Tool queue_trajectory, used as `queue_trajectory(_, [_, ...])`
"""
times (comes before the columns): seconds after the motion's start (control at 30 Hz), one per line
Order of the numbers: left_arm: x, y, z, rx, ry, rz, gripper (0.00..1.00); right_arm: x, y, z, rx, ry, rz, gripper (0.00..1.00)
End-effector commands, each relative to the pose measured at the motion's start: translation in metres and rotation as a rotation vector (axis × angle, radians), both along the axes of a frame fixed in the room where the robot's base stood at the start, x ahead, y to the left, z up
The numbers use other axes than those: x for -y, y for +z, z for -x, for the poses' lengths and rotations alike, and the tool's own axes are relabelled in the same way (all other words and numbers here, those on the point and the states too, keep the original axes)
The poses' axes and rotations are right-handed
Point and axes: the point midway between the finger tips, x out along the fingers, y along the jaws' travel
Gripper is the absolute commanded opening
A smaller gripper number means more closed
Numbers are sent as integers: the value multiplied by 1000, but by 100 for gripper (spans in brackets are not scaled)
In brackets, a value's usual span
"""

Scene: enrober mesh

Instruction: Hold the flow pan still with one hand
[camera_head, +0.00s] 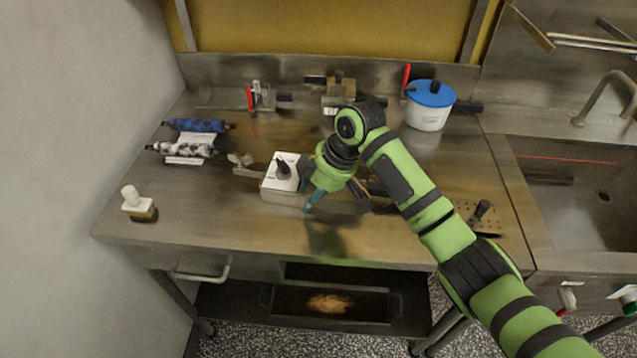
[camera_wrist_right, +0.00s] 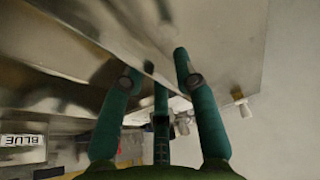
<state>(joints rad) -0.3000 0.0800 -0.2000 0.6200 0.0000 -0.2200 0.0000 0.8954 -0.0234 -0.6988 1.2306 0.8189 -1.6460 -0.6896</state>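My right gripper (camera_head: 336,200) reaches in from the right and hangs over the middle of the steel counter. Its teal fingers are spread and hold nothing; they also show apart in the right wrist view (camera_wrist_right: 158,72). A shallow white-topped pan or box (camera_head: 269,184) with a black knobbed piece on it sits just left of the gripper. I cannot tell for sure whether it is the flow pan. A perforated plate (camera_head: 464,212) with a black knob lies right of my forearm, partly hidden by it. My left gripper is out of view.
A white pot with a blue lid (camera_head: 430,94) stands at the back right. Blue (camera_head: 197,125) and grey rollers lie at the left. A white-capped bottle (camera_head: 135,201) stands at the front left. A sink (camera_head: 590,190) is at the right. The front middle counter is clear.

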Motion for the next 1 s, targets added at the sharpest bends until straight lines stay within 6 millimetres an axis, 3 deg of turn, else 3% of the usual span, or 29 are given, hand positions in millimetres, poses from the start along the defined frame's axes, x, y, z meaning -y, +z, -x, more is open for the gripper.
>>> queue_trajectory(0.37, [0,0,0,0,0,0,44,-2,-6,0,0,1,0,30])
queue_trajectory(0.43, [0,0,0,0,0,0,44,-2,-6,0,0,1,0,6])
queue_trajectory(0.47, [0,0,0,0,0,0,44,-2,-6,0,0,1,0,0])
queue_trajectory(1.0, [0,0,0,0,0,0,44,-2,-6,0,0,1,0,0])
